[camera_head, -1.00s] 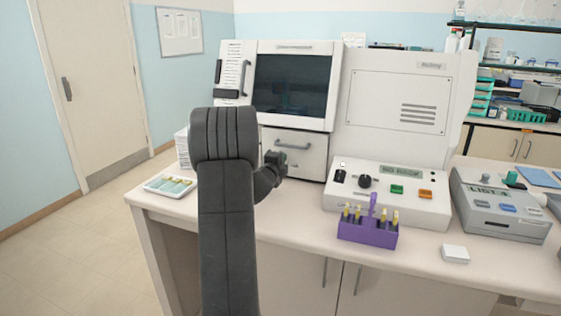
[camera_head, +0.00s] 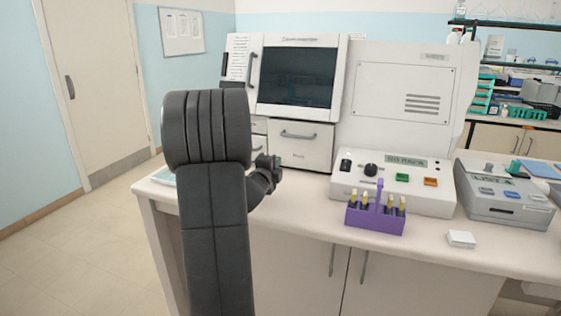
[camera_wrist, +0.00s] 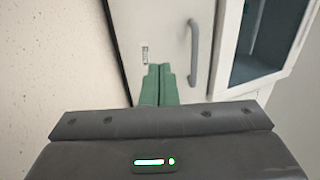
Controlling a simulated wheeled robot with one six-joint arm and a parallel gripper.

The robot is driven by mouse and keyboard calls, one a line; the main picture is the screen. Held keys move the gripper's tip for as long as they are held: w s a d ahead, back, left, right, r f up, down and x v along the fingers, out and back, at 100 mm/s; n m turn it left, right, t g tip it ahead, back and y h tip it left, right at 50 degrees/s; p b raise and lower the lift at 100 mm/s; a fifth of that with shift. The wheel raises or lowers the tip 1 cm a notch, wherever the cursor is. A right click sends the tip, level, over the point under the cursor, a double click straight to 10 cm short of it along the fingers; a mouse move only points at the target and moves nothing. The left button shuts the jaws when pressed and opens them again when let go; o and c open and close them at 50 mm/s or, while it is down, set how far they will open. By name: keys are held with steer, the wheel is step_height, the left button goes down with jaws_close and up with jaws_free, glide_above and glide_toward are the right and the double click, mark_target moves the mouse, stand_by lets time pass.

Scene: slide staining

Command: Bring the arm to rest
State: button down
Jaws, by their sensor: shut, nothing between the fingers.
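My arm rises in the lower left of the head view and bends at its top. My gripper shows in the wrist view (camera_wrist: 159,82) with its two green fingers together and nothing between them. In the wrist view the fingers stand in front of a pale door panel (camera_wrist: 165,30) with a grey handle (camera_wrist: 194,52). In the head view the fingers are hidden. The dark wrist part shows to the right of my arm, above the bench and in front of the drawers.
A stainer with a dark window (camera_head: 298,78) stands behind my arm. A purple rack (camera_head: 375,218), a control box (camera_head: 430,197), a grey device (camera_head: 505,208) and a small white block (camera_head: 461,239) are on the bench (camera_head: 300,205). A tray (camera_head: 163,176) is mostly hidden. Floor at left is clear.

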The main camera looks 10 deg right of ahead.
steer(key=shift+v, duration=1.25)
steer(key=shift+w, duration=0.1)
